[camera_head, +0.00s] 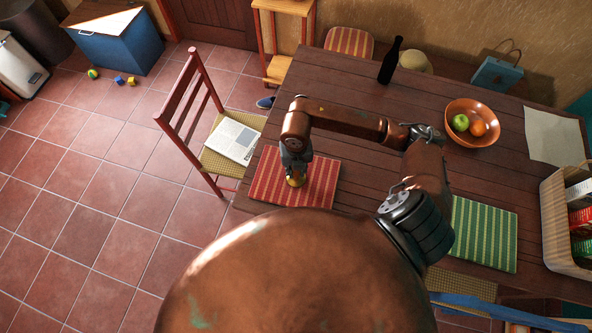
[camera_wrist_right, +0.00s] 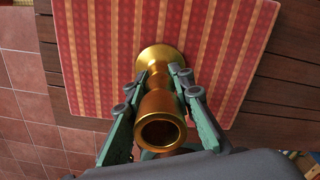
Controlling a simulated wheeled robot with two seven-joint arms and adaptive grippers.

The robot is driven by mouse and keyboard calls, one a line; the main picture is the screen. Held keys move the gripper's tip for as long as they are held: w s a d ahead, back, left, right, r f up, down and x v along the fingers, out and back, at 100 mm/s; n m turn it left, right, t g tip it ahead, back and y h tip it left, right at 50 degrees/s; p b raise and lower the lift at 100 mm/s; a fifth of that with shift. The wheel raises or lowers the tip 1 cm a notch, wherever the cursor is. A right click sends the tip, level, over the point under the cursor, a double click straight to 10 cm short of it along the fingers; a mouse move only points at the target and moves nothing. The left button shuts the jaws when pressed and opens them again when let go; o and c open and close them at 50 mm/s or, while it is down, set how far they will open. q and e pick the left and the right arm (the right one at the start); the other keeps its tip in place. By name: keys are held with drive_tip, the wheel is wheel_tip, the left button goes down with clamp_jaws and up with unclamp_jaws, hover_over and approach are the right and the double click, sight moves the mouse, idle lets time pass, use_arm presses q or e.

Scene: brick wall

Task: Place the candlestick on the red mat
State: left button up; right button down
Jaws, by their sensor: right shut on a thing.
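The gold candlestick (camera_wrist_right: 160,104) is between the fingers of my right gripper (camera_wrist_right: 161,95), which is shut on it. Its open top faces the wrist camera and its wide base points at the red striped mat (camera_wrist_right: 90,50). The base appears over the mat; whether it touches the cloth I cannot tell. My left gripper is not in view.
A green striped mat (camera_head: 484,235) lies to the right on the wooden table (camera_head: 340,85). An orange bowl of fruit (camera_head: 473,140), a dark bottle (camera_head: 390,62) and a basket of boxes (camera_head: 556,225) stand farther off. A chair (camera_head: 190,110) stands at the table's left edge.

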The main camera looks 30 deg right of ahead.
drive_tip(key=c, duration=1.7)
unclamp_jaws()
drive_tip(key=shift+o, duration=0.2)
wheel_tip(320, 180, up, 12)
drive_tip(key=shift+r+p, duration=0.1)
drive_tip(key=shift+p, duration=0.35)
